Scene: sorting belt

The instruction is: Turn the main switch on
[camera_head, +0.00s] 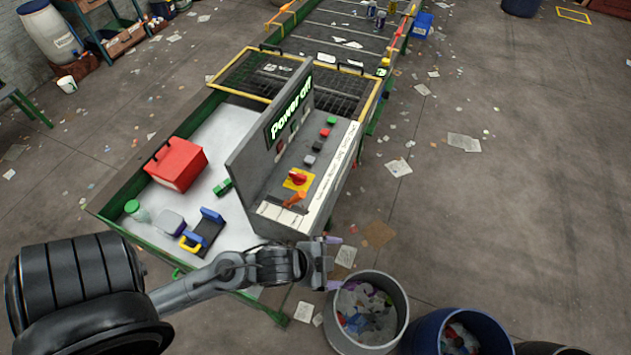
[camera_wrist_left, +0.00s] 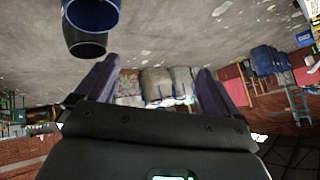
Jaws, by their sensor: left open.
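The control panel (camera_head: 283,165) stands on the sorting table, and its green display (camera_head: 289,110) reads "Power off". The main switch, a red rotary knob on a yellow plate (camera_head: 298,179), sits on the sloped face, with an orange lever (camera_head: 293,199) just below it. My left gripper (camera_head: 333,262) is beside the panel's near end, below and to the right of the switch, apart from it. In the left wrist view its two purple fingers (camera_wrist_left: 158,85) are spread with nothing between them. My right gripper is not in view.
Red, green, grey and black buttons (camera_head: 320,146) line the panel above the switch. A red box (camera_head: 176,164) lies on the white tabletop (camera_head: 216,135). A grey bin (camera_head: 400,314) and a blue bin (camera_head: 424,325) stand near the gripper. Littered floor at right is mostly open.

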